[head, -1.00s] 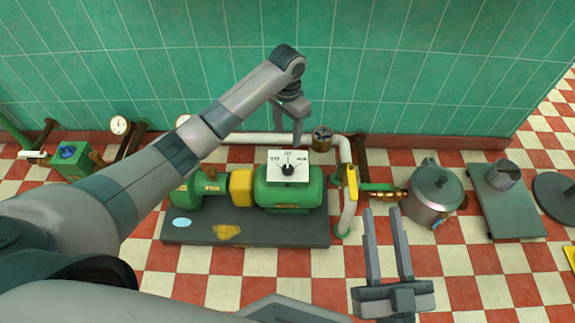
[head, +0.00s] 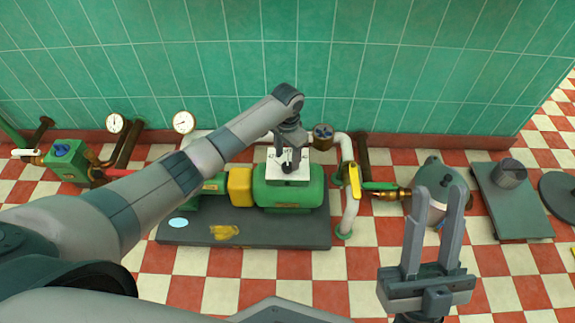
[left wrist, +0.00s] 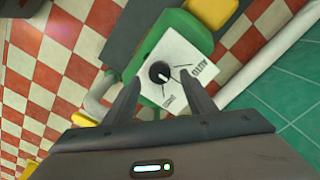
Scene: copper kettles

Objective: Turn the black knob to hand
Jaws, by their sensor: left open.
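The black knob (left wrist: 160,72) sits on a white plate (left wrist: 192,65) on the green motor housing (head: 290,195). A small pale mark shows on the knob; I cannot tell its setting for sure. One label on the plate reads AUTO; another is too small to read surely. My left gripper (head: 289,163) is open above the plate. In the left wrist view its fingers (left wrist: 160,79) stand either side of the knob, apart from it. In the head view the gripper partly hides the knob and plate. My right gripper (head: 437,190) is open and empty at the lower right.
A yellow-handled valve (head: 354,180) and a white pipe (head: 349,212) stand right of the motor. A metal kettle (head: 433,178) is partly behind my right gripper. Two gauges (head: 183,122) and a green box with a blue knob (head: 66,153) are at left. Green tiled wall behind.

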